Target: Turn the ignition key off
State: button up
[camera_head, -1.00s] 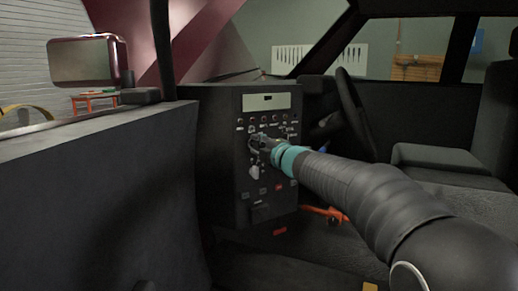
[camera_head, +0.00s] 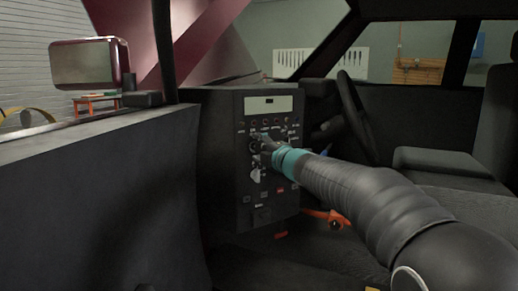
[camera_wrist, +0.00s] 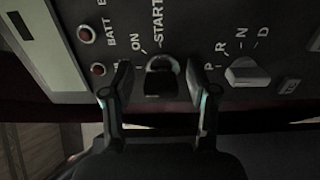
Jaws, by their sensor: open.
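The ignition key switch (camera_wrist: 161,82) shows in the wrist view as a dark key grip in a silver ring, next to the ON and START labels. Which mark the key points to is not clear. My gripper (camera_wrist: 166,88) is open, with one finger on each side of the key and visible gaps between. In the head view, my gripper (camera_head: 264,143) reaches the upper part of the black control panel (camera_head: 270,225) and hides the key there.
A gear selector knob (camera_wrist: 246,72) marked P, R, N, D sits right of the key, near my right finger. Red buttons (camera_wrist: 86,34) are at the left. In the head view, a steering wheel (camera_head: 356,115) stands right of the panel, and a dark car body wall (camera_head: 95,205) is at the left.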

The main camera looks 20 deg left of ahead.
jog(key=v, duration=1.2)
